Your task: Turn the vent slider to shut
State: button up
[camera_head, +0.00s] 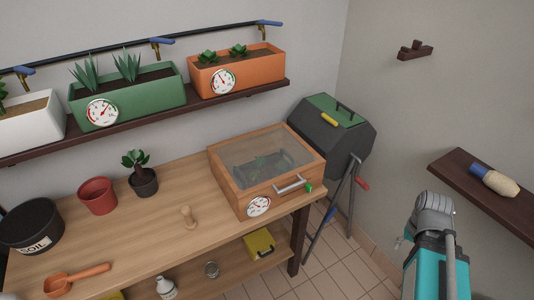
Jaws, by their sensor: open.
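My arm shows as a grey link over a teal body part at the lower right, well apart from the grill. I cannot make out my gripper's fingers.
A wooden box with a clear lid (234,170), dial and green knob sits on the bench (150,232), left of the grill. A shelf (490,193) on the right wall holds a blue-and-tan object (494,181).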

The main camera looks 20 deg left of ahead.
aim_at(308, 188)
jog(key=u, duration=1.25)
